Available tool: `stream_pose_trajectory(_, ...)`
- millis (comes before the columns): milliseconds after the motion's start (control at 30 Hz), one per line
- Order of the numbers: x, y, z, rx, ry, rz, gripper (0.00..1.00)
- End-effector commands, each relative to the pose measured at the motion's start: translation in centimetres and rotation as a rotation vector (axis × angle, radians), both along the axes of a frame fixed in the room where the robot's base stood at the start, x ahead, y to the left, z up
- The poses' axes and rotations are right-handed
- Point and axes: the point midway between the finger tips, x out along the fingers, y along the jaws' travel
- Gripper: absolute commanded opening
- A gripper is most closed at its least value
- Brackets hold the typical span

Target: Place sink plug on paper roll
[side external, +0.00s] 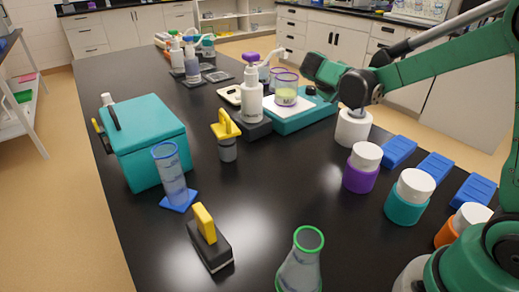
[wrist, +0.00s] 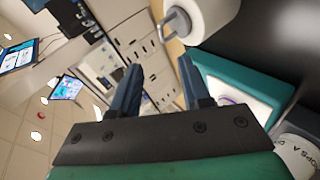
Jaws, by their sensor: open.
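The white paper roll (side external: 352,128) stands upright on the dark bench, at the right of the teal scale. It also shows at the top of the wrist view (wrist: 213,14). A grey loop-shaped piece (wrist: 178,23) is at the roll's top end; I cannot tell for sure whether it is the sink plug. My gripper (wrist: 159,67) is open, with nothing between its fingers. In the side view, the gripper is above the bench near the roll and scale, and its fingers are hard to make out.
The teal scale (side external: 291,123) holds a purple-rimmed beaker (side external: 286,91). A white pump bottle (side external: 252,97) stands beside it. Purple (side external: 362,168) and teal (side external: 409,198) jars and blue blocks (side external: 435,167) stand right of centre. A flask (side external: 302,264) is in front.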

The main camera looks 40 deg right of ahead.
Motion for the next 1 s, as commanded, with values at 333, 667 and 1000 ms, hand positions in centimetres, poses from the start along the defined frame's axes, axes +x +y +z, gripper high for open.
stream_pose_trajectory(333,-1.3,3.2,1.3,0.091,-0.013,0.048,0.41)
stream_pose_trajectory(667,-7.0,11.5,-0.5,0.628,-0.185,0.303,0.41)
stream_pose_trajectory(1000,-9.9,16.7,-1.6,0.925,-0.355,0.409,0.41)
